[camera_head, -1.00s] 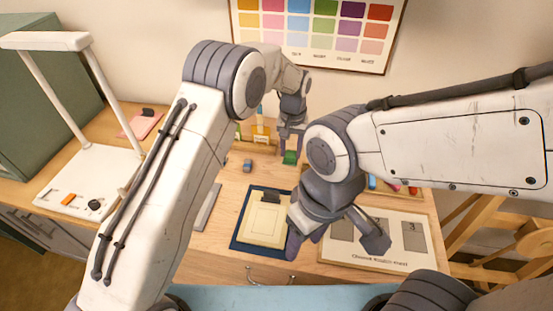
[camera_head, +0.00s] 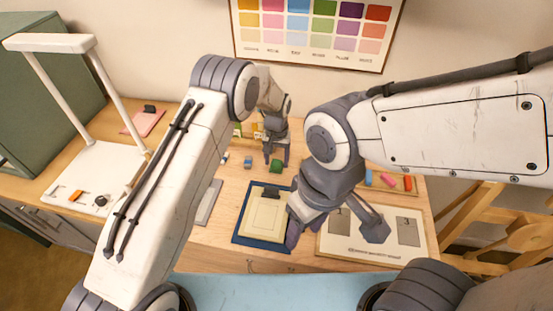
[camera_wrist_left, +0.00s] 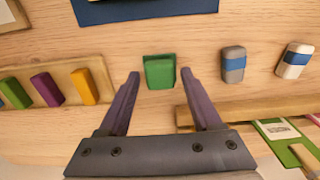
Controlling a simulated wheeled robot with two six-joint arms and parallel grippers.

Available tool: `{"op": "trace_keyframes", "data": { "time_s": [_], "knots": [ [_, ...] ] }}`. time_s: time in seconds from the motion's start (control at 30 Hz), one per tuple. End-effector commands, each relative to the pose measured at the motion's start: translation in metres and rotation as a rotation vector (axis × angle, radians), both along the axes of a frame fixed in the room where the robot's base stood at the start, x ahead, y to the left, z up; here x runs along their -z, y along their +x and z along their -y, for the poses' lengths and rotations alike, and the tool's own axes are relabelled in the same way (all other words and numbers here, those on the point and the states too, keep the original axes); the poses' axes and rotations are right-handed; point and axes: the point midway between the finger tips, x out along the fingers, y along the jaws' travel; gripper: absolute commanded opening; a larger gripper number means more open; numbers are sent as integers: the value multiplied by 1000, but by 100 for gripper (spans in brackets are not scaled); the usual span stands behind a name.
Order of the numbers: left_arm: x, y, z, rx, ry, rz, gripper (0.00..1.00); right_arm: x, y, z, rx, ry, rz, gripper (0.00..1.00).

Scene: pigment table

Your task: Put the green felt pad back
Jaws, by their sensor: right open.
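The green felt pad (camera_head: 277,166) is a small green block lying on the wooden table, behind the blue-edged board. My left gripper (camera_head: 276,155) is above it, fingers pointing down. In the left wrist view the left gripper (camera_wrist_left: 160,73) is open, and the green pad (camera_wrist_left: 159,72) sits between the fingertips with a gap on each side. Two blue-banded blocks, one grey (camera_wrist_left: 233,65) and one white (camera_wrist_left: 295,60), stand in line with it. My right gripper (camera_head: 334,234) is open over the board and the numbered card, apart from the pad.
The blue-edged board (camera_head: 240,238) with a cream sheet lies in front of the pad. A numbered card (camera_head: 375,250) is to its right. A wooden holder with coloured sticks (camera_wrist_left: 66,82) flanks the pad. A ledge with a green packet (camera_wrist_left: 285,143) is behind. A white stand (camera_head: 95,165) is at left.

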Motion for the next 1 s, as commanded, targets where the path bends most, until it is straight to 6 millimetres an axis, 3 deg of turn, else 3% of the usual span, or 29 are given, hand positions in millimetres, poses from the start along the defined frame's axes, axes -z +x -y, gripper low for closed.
{"op": "trace_keyframes", "data": {
  "time_s": [0.33,0.47,0.8,1.0],
  "knots": [
    [-2,0,0,0,0,1,74,1,0,0,0,0,0,54],
    [-12,1,0,0,-1,3,74,7,0,0,0,0,0,54],
    [-81,1,0,0,-2,5,74,32,0,0,-2,0,0,54],
    [-111,0,0,0,0,2,74,38,0,0,-2,0,0,54]
  ]
}}
